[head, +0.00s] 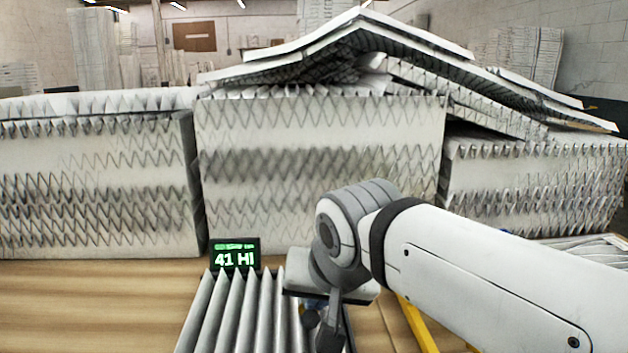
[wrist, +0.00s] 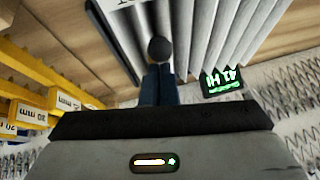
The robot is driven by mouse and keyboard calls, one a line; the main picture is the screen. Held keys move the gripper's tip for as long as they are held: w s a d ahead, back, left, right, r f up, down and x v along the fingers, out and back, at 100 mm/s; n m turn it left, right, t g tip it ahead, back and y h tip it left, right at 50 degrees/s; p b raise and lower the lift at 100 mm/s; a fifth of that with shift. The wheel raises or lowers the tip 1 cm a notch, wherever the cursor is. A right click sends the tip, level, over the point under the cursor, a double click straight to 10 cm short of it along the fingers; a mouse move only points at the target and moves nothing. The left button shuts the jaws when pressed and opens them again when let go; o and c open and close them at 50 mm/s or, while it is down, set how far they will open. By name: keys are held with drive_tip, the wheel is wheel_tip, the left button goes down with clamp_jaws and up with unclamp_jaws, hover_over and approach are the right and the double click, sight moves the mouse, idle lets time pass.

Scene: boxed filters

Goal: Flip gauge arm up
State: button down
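My gripper (head: 320,325) is low over the pleated filter (head: 222,315) at the front, partly hidden by my own wrist in the head view. In the wrist view its two dark blue fingers (wrist: 159,72) lie side by side, close together. A dark round knob (wrist: 160,49) shows right at the fingertips. I cannot tell whether the fingers touch it or whether it belongs to the gauge arm. Yellow gauge pieces (wrist: 62,100) with millimetre labels are at the left of the wrist view. A yellow bar (head: 417,325) also shows right of my gripper in the head view.
A small black display (head: 235,255) reading "41 HI" stands behind the front filter. Large pleated filter blocks (head: 320,140) form a wall behind, with bent panels (head: 350,30) on top. The wooden table (head: 90,305) is clear at the left.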

drive_tip(key=shift+g, duration=0.6)
drive_tip(key=f, duration=0.2)
drive_tip(key=s+f, duration=0.1)
drive_tip(key=f, duration=0.1)
drive_tip(key=shift+s+d+f, duration=0.1)
wheel_tip(320, 180, up, 17)
drive_tip(key=s+d+t+p, duration=0.1)
drive_tip(key=d+p, duration=0.1)
drive_tip(key=p, duration=0.7)
drive_tip(key=shift+p, duration=0.4)
drive_tip(key=shift+s, duration=0.1)
